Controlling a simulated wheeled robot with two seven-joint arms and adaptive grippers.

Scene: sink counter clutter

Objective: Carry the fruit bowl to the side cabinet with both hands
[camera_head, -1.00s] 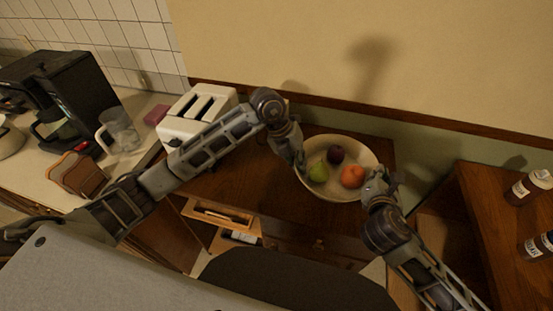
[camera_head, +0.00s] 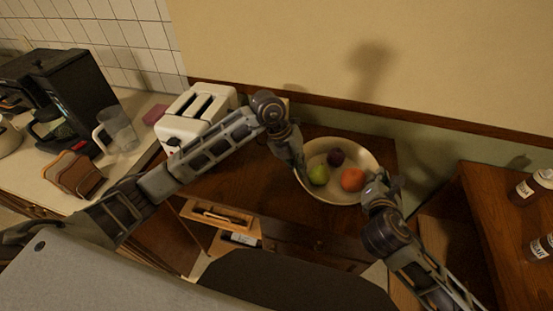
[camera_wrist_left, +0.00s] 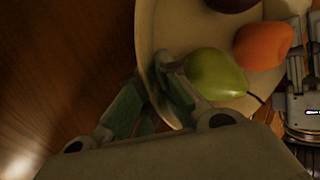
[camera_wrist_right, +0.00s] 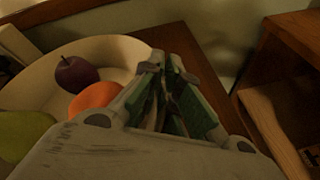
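The cream fruit bowl (camera_head: 325,192) is over the dark wooden cabinet top in the head view, level, holding a green pear (camera_head: 319,175), a dark plum (camera_head: 335,157) and an orange fruit (camera_head: 354,179). I cannot tell whether its base touches the wood. My left gripper (camera_head: 301,168) is at the bowl's left rim; in the left wrist view its fingers (camera_wrist_left: 165,88) close around the rim beside the pear. My right gripper (camera_head: 371,182) is at the right rim; in the right wrist view its fingers (camera_wrist_right: 166,75) are drawn together at the rim. The bowl's underside is hidden.
A white toaster (camera_head: 199,117) stands left of the bowl, near my left forearm. A glass pitcher (camera_head: 118,131) and black coffee maker (camera_head: 66,97) are farther left. An open drawer (camera_head: 216,216) juts out in front. Another wooden cabinet (camera_head: 492,220) with bottles (camera_head: 530,187) is at right.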

